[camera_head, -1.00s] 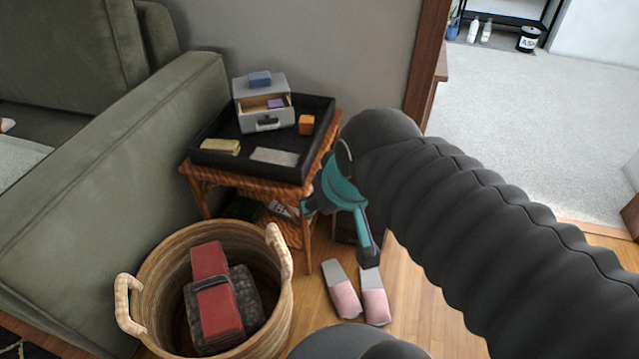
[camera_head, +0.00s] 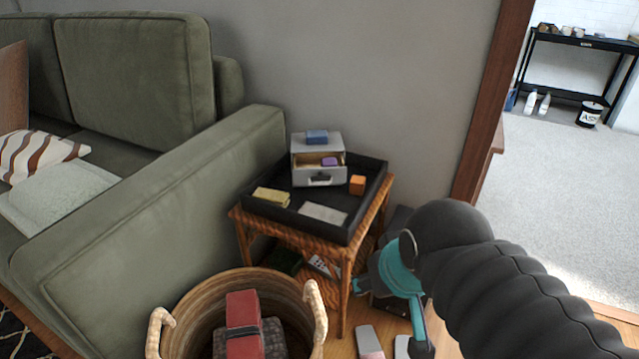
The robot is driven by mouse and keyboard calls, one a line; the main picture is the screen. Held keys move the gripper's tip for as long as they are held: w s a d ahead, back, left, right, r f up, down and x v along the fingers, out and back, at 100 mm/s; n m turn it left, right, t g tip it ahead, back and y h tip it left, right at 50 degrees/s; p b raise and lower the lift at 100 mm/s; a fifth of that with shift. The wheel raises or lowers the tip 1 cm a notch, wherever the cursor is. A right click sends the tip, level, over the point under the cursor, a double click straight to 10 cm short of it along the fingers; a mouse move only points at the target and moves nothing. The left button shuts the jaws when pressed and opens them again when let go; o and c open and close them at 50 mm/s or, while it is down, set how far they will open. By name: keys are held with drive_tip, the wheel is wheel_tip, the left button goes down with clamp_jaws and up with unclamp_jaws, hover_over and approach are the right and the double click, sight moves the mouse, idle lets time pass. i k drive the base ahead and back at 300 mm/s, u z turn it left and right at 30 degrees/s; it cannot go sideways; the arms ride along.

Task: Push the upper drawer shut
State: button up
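A small grey drawer unit (camera_head: 302,146) stands in a black tray on the wicker side table. Its upper drawer (camera_head: 320,177) is pulled out toward the front, with a dark handle on its grey face. A purple block (camera_head: 330,161) lies inside this drawer, and a blue block (camera_head: 317,137) sits on top of the unit. My gripper (camera_head: 391,316) is low at the right of the table, apart from the drawer. Its teal fingers look spread, with nothing seen between them; part of it is hidden by my arm.
The black tray (camera_head: 272,210) also holds an orange block (camera_head: 357,185), a yellow item (camera_head: 271,196) and a flat grey piece (camera_head: 323,214). A wicker basket (camera_head: 190,318) stands in front of the table (camera_head: 345,262). The green sofa (camera_head: 150,215) is close on the left.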

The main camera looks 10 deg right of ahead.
sight(308, 170)
drive_tip(key=u, duration=1.35)
drive_tip(key=k, duration=0.6)
drive_tip(key=z, duration=1.15)
drive_tip(key=i, duration=0.45)
drive_tip(key=u, duration=0.1)
